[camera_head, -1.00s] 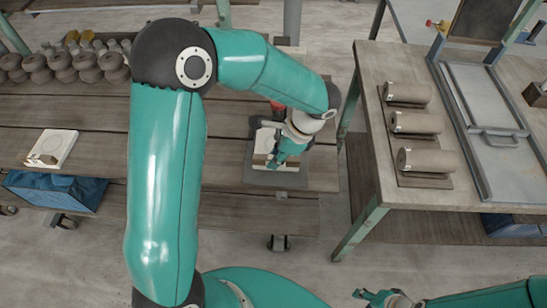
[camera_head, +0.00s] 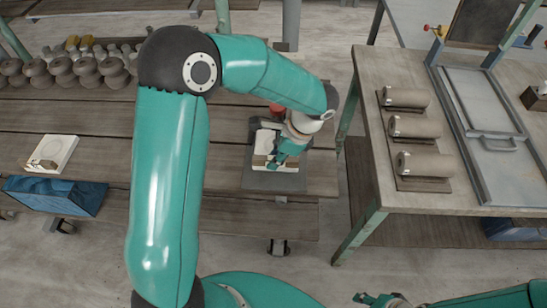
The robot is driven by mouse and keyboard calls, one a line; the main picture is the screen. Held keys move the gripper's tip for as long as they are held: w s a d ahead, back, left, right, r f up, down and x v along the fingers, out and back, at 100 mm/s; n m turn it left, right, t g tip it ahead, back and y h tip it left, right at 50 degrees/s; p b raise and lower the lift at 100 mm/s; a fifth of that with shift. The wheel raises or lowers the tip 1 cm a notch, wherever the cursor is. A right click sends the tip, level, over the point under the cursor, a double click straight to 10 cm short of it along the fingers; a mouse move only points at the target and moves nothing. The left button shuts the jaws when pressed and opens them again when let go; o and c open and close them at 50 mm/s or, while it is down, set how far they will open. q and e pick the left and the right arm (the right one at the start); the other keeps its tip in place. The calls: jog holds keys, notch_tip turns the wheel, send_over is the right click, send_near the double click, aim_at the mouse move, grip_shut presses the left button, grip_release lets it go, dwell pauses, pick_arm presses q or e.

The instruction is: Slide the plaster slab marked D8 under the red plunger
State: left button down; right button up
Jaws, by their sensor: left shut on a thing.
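A pale plaster slab (camera_head: 264,141) lies on a dark grey base plate (camera_head: 258,180) at the right end of the plank bench; its marking cannot be read. The red plunger (camera_head: 276,108) shows just behind it, partly hidden by my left arm. My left gripper (camera_head: 276,162) points down and is shut on the slab's near edge. A second white slab (camera_head: 52,153), with a faint mark too small to read, lies at the bench's left. My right gripper (camera_head: 375,299) is at the bottom edge, partly cut off, away from both slabs.
Several dark rounded pieces (camera_head: 60,69) stand in rows at the back left. A blue container (camera_head: 55,196) is below the bench at left. A second table (camera_head: 365,95) at right holds brown cylinders (camera_head: 423,164) and a grey metal frame (camera_head: 480,100). A gap separates the tables.

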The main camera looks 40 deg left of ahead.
pick_arm(q)
jog(key=c, duration=1)
grip_release()
